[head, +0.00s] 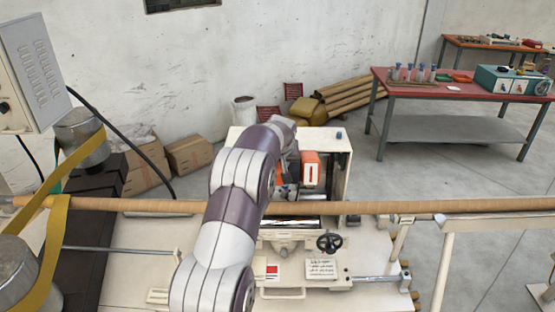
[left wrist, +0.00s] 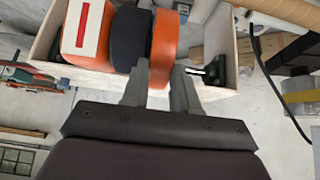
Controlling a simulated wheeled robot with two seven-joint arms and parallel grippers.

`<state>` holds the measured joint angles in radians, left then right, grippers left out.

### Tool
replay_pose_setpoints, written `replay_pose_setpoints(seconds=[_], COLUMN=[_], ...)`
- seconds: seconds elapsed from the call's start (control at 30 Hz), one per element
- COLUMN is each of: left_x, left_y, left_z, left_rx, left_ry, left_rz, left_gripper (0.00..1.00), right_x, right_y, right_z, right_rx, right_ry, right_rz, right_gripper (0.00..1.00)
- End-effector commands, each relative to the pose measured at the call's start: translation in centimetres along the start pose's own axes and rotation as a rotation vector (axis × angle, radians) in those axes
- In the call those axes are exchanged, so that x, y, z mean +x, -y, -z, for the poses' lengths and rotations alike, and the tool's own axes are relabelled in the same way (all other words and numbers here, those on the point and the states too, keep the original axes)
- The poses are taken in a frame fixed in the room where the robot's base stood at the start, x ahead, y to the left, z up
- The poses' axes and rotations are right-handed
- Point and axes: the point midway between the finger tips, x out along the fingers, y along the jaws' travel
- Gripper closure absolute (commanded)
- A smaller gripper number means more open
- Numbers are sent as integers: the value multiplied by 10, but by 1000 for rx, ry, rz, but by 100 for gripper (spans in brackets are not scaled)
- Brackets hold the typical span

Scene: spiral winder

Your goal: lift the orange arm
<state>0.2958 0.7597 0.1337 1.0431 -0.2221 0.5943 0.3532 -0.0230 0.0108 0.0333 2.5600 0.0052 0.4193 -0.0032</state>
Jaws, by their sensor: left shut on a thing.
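The orange arm (left wrist: 164,42) stands between my left gripper's fingers in the left wrist view. My left gripper (left wrist: 160,84) is shut on it, with one grey finger on each side. In the head view only a bit of the orange arm (head: 279,174) shows beside my left arm, which hides most of it and most of the gripper. A black part and an orange block with a white-framed red strip (left wrist: 90,28) sit beside the arm. The same orange block (head: 310,168) shows in the head view, inside the pale machine housing. My right gripper is out of view.
A long brown tube (head: 400,207) runs across the machine. A black handwheel (head: 329,243) is at the housing's front. Yellow belts (head: 58,230) wrap metal drums at left. Cardboard boxes (head: 188,154) and a red-topped table (head: 450,90) stand behind.

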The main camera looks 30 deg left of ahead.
Motion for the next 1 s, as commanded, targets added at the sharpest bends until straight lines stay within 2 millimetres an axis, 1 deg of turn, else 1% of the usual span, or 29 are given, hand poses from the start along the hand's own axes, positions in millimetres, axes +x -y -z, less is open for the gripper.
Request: replay_pose_setpoints(seconds=[0.03,0.1,0.13,0.17,0.2,0.5,0.57,0.63,0.67,0.77,0.8,0.9,1.0], left_x=[-4,-4,-4,-4,-4,-3,-6,-13,-18,-42,-54,-83,-105], left_y=[0,0,0,0,0,0,0,0,0,0,0,0,1], left_z=[6,6,6,6,6,3,3,2,1,0,-1,0,1], left_rx=[0,0,0,-1,0,0,0,0,0,0,-1,-1,-1], left_ry=[-15,-16,-17,-16,-15,-10,-11,-11,-13,-15,-16,-16,-15], left_rz=[-2,-2,-2,-2,-2,-2,-2,-2,-2,-3,-4,-4,-3], left_gripper=[100,100,68,58,46,46,46,46,46,46,46,46,46], right_x=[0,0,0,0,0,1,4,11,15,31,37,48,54], right_y=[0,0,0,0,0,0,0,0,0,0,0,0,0], right_z=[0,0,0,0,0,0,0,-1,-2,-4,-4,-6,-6], right_rx=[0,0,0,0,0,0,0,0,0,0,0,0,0], right_ry=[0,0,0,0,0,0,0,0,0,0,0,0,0], right_rz=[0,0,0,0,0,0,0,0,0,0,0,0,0], right_gripper=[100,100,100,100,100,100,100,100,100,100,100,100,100])
